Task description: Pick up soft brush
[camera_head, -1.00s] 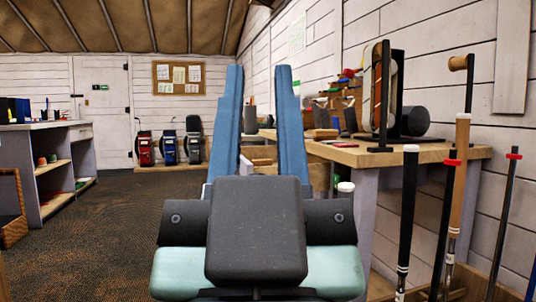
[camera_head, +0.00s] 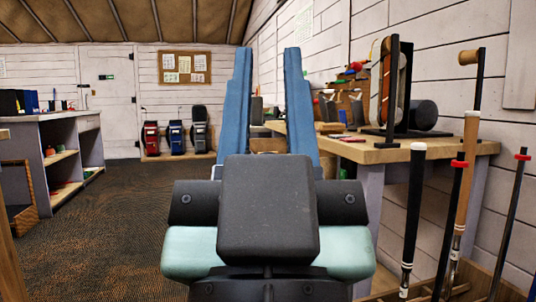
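My gripper (camera_head: 269,58) points away from me, its two long blue fingers apart with nothing visible between them. I cannot make out a soft brush for certain in this view. A wooden workbench (camera_head: 425,151) stands to the right of the gripper, with small tools and items crowded at its back end. My right finger covers part of that end, and the gripper stands well short of the items in the picture.
Several golf clubs with grips, including a black one (camera_head: 413,205) and a tan one (camera_head: 467,170), stand upright in front of the bench. A shelf counter (camera_head: 50,125) is at left. Golf bags (camera_head: 175,137) stand at the back wall. The dark carpet (camera_head: 110,225) is clear at left.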

